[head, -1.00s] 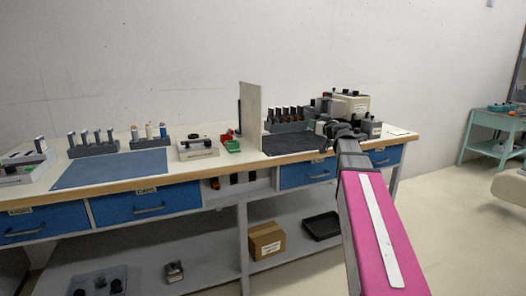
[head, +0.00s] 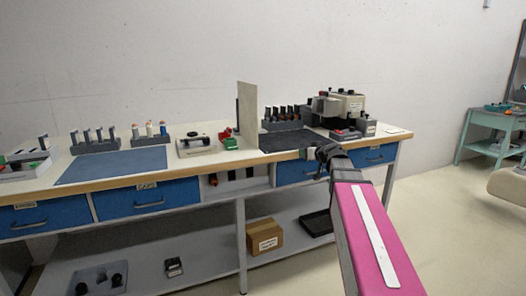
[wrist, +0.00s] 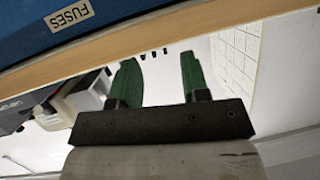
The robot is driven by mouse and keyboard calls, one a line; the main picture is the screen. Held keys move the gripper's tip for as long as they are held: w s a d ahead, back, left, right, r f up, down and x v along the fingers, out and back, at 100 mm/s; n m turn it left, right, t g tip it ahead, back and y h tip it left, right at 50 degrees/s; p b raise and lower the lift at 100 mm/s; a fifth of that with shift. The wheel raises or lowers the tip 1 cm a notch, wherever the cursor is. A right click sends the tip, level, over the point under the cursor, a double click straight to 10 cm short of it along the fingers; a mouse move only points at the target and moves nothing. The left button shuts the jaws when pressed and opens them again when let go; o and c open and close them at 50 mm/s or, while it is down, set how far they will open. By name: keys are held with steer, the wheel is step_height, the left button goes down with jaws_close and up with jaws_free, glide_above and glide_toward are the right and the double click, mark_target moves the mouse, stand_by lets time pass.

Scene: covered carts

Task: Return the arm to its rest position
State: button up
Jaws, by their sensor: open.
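My gripper (head: 318,157) is at the front edge of the bench, to the right of the upright divider panel, at the end of my pink arm. In the wrist view my gripper (wrist: 155,70) shows two green fingers set well apart, with nothing between them. The bench's wooden front edge (wrist: 180,33) and a blue drawer front with a "FUSES" label (wrist: 70,14) lie close beyond the fingers. In the head view my wrist hides part of the blue drawers on the right.
The workbench (head: 220,168) carries a blue mat (head: 112,166), a dark mat (head: 285,141), racks of cylinders, and a grey and beige machine (head: 338,105). A divider panel (head: 247,115) stands mid-bench. A cardboard box (head: 265,236) sits on the lower shelf. Floor is open at right.

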steer(key=s+a+f+g+h, duration=0.1)
steer(key=s+f+g, duration=0.15)
steer(key=f, duration=0.45)
steer(key=s+a+f+g, duration=0.2)
steer(key=s+f, duration=0.2)
steer(key=f, duration=0.2)
steer(key=s+d+f+m+g+h, duration=0.1)
steer(key=s+f+m+g+h, duration=0.1)
steer(key=s+f, duration=0.8)
steer(key=s+d+f+m+g+h, duration=0.1)
steer(key=s+f+g+h, duration=0.3)
steer(key=s+f, duration=0.6)
steer(key=shift+s+d+f+m+g, duration=0.25)
steer(key=shift+s+m+g, duration=0.45)
steer(key=shift+g, duration=0.45)
steer(key=shift+w, duration=0.1)
